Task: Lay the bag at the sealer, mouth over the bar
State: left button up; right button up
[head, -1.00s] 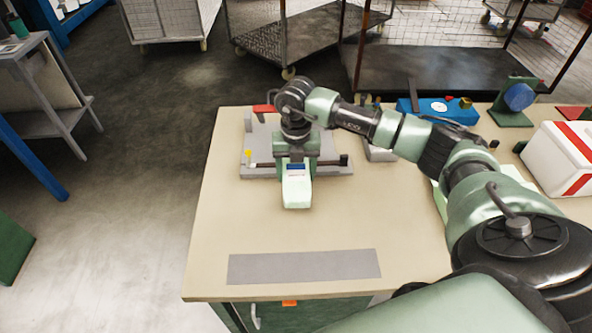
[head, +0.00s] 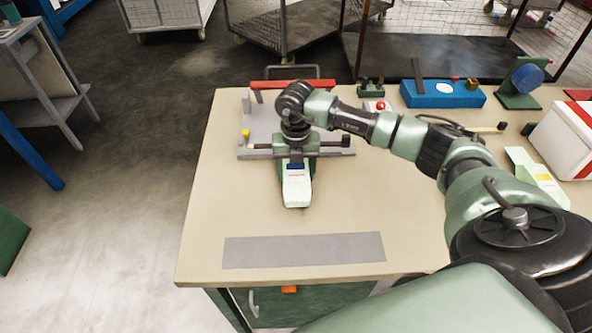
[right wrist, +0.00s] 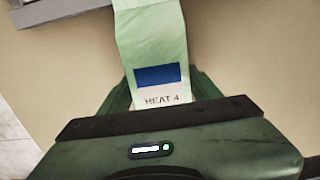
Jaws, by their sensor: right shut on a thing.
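The pale green bag (head: 297,190) has a blue label and shows in the right wrist view (right wrist: 152,38) with the printed word HEAT. The grey sealer (head: 259,122), with a raised red arm (head: 310,85), stands behind and partly under my right gripper. My wrist hides the middle of the sealer's front bar (head: 328,143). I cannot tell whether the bag touches the bar or table. My left gripper is out of view.
A grey strip (head: 303,250) lies near the front edge of the table (head: 215,205). Another pale green bag (head: 537,175) lies at right, beside a white box with red stripes (head: 565,138). A blue fixture (head: 425,94) stands at the back. The table's left front is clear.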

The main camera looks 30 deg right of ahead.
jog(key=o, duration=1.5)
jog(key=shift+c, duration=0.2)
jog(key=shift+r, duration=0.1)
notch_tip(320, 180, up, 6)
jog(key=shift+r+b, duration=0.15)
jog(key=shift+b, duration=0.8)
jog(key=shift+r, duration=0.65)
